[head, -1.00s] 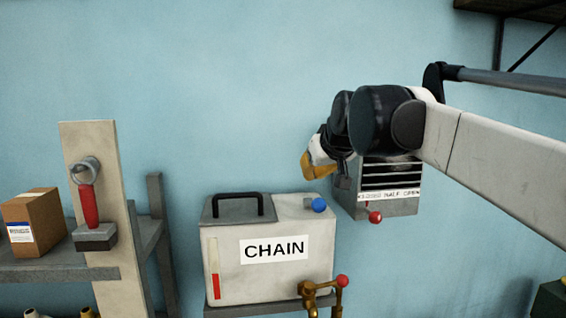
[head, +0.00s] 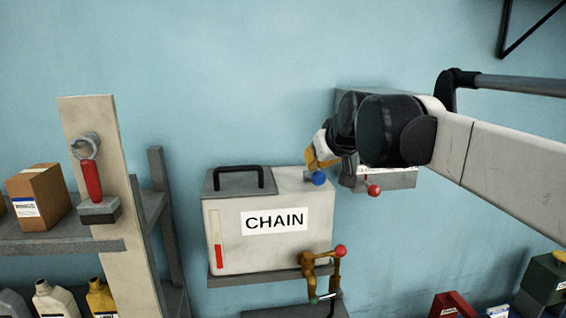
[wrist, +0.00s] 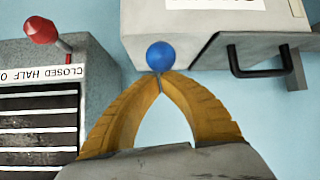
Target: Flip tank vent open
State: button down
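The tank (head: 222,255) is a pale box labelled CHAIN with a black handle on its lid. A blue ball knob (head: 319,179), which looks like the tank vent's knob, sits at the right of the tank's top. My gripper (head: 313,163) is right by the blue knob. In the wrist view my gripper's yellow fingers (wrist: 161,79) have their tips together, just at the lower edge of the blue knob (wrist: 160,56). Nothing shows between the fingers. I cannot tell whether the tips touch the knob.
A grey louvred box (wrist: 38,119) with a red-knobbed lever (wrist: 41,30) is close beside my gripper. A brass tap (head: 308,261) with a red knob is on the tank's front. A post with a red-handled tool (head: 91,180) stands left.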

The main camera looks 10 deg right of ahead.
aim_at(314, 201)
jog(key=shift+s+f+t+b, duration=0.1)
jog(key=shift+f+t+b, duration=0.2)
jog(key=shift+b, duration=0.05)
jog(key=shift+s+f, duration=0.1)
jog(key=f+t+b, duration=0.1)
jog(key=b, duration=0.1)
jog(key=s+f+t+b, duration=0.1)
jog(key=b, duration=0.1)
jog(key=f+t+b, duration=0.1)
jog(key=t+b, duration=0.1)
jog(key=shift+s+f, duration=0.3)
jog(key=shift+f, duration=0.05)
jog(key=shift+s+f+b, duration=0.1)
jog(key=shift+f+b, duration=0.85)
jog(key=shift+f, duration=0.75)
jog(key=shift+w+f+b, duration=0.15)
jog(key=shift+f+b, duration=0.2)
jog(key=shift+f, duration=0.25)
jog(key=shift+w+f+b, duration=0.15)
jog(key=shift+f+b, duration=0.15)
jog(key=shift+f, duration=0.35)
